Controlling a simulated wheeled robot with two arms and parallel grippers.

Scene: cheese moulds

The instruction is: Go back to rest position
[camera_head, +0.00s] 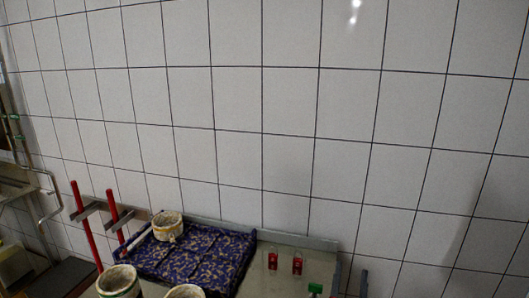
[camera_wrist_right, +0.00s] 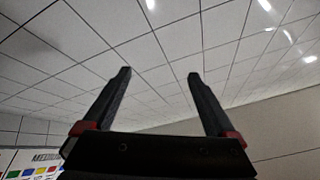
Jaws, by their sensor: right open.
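My right gripper (camera_wrist_right: 158,76) shows in the right wrist view. Its two dark fingers, with red pieces at their bases, stand well apart with nothing between them. I cannot make out my left gripper in either view. In the head view, a whitish round mould (camera_head: 167,226) stands at the back left of a blue patterned cloth (camera_head: 205,250). Two more round moulds stand at the bottom edge, one at the left (camera_head: 118,282) and one cut off by the frame (camera_head: 185,291).
The cloth lies on a work table with a metal back edge (camera_head: 300,240). Two small red objects (camera_head: 272,261) (camera_head: 297,263) and a green one (camera_head: 315,289) are at its right. Red bars (camera_head: 84,225) stand at the left. A tiled wall (camera_head: 290,110) closes off the back.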

